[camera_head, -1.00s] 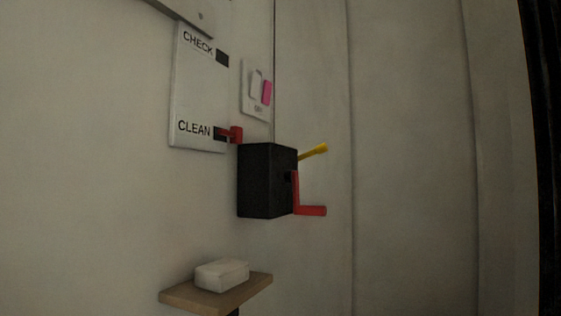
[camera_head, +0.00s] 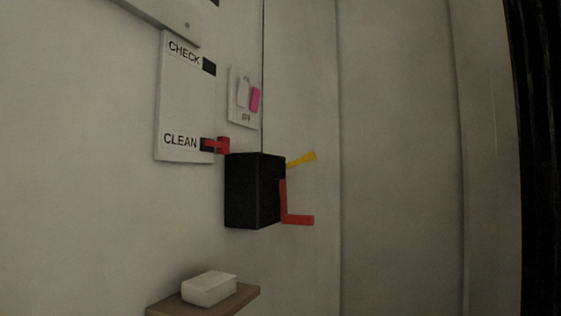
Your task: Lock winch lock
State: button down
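The winch is a black box (camera_head: 254,191) fixed to the pale wall. A yellow lever (camera_head: 302,160) sticks out from its upper right side and points right and slightly up; it may be the winch lock. A red L-shaped crank (camera_head: 289,207) hangs on the right side, with its handle pointing right at the bottom. My gripper is not in view, and nothing touches the lever or the crank.
A white panel (camera_head: 185,100) reads CHECK and CLEAN, with a red slider (camera_head: 222,145) beside CLEAN. A switch plate (camera_head: 245,98) has white and pink rockers. A shelf (camera_head: 236,302) below holds a white block (camera_head: 209,288). Space right of the winch looks clear.

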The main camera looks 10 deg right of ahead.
aim_at(310, 156)
jog(key=k, duration=1.25)
jog(key=z, duration=0.55)
jog(key=i, duration=1.65)
jog(key=u, duration=0.2)
